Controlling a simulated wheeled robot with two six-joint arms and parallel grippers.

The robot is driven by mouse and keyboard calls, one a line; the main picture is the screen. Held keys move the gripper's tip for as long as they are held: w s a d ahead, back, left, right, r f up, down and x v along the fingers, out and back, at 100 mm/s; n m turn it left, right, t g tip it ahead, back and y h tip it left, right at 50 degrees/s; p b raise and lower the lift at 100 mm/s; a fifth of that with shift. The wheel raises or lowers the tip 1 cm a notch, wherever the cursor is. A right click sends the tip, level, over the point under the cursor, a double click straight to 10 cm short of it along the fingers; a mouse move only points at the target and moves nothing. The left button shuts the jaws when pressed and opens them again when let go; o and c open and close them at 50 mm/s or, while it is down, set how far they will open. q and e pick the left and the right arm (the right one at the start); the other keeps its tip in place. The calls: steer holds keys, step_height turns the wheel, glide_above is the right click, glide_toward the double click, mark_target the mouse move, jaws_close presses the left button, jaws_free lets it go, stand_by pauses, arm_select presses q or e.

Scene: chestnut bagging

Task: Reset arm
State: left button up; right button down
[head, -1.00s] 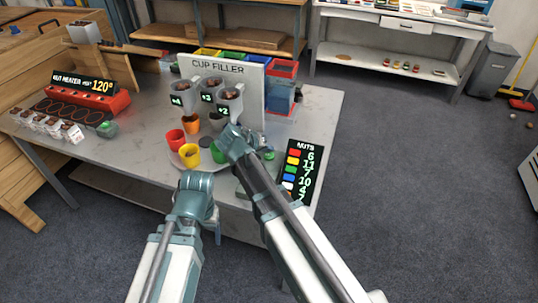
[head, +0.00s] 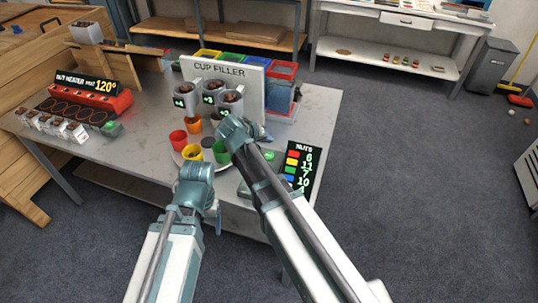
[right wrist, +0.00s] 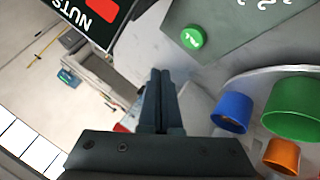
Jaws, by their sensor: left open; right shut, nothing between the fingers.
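My left gripper (head: 217,219) is at the front edge of the table, mostly hidden behind my own wrist; it is open. My right gripper (right wrist: 160,88) is shut and empty in the right wrist view, with its fingers together. In the head view the right wrist is over the table, in front of the cup filler sign (head: 226,72). Left of it, a red cup (head: 178,139), an orange cup (head: 193,126), a yellow cup (head: 191,153) and a green cup (head: 221,153) stand on a round plate. The right wrist view also shows a blue cup (right wrist: 232,110).
A green button (right wrist: 193,38) and the nuts board (head: 299,166) are at the table's right end. A red nut heater (head: 94,104) and several small filled containers (head: 52,127) are at left. Filled hoppers (head: 187,97) hang above the cups.

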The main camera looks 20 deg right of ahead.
stand_by(0.4)
steer(key=s+a+g+y+p, duration=0.1)
steer(key=s+a, duration=0.1)
steer(key=s, duration=0.2)
steer(key=s+a+f+n+g+y+p, duration=0.1)
steer(key=s+a, duration=0.1)
steer(key=s, duration=0.2)
steer(key=s+a+n+g+y+p, duration=0.1)
steer(key=s+a, duration=0.1)
steer(key=s, duration=0.2)
steer(key=shift+s+a+f, duration=0.15)
steer(key=shift+a+f, duration=0.05)
steer(key=shift+f, duration=0.1)
arm_select(q)
step_height(320, 180, up, 5)
steer(key=shift+f+p, duration=0.1)
steer(key=shift+p, duration=0.8)
arm_select(e)
steer(key=s+a+n+g+y, duration=0.2)
steer(key=s+a, duration=0.4)
steer(key=s, duration=0.4)
steer(key=shift+s+n+g+y, duration=0.4)
steer(key=shift+n+y, duration=0.1)
steer(key=shift+n, duration=0.1)
steer(key=shift+f, duration=0.1)
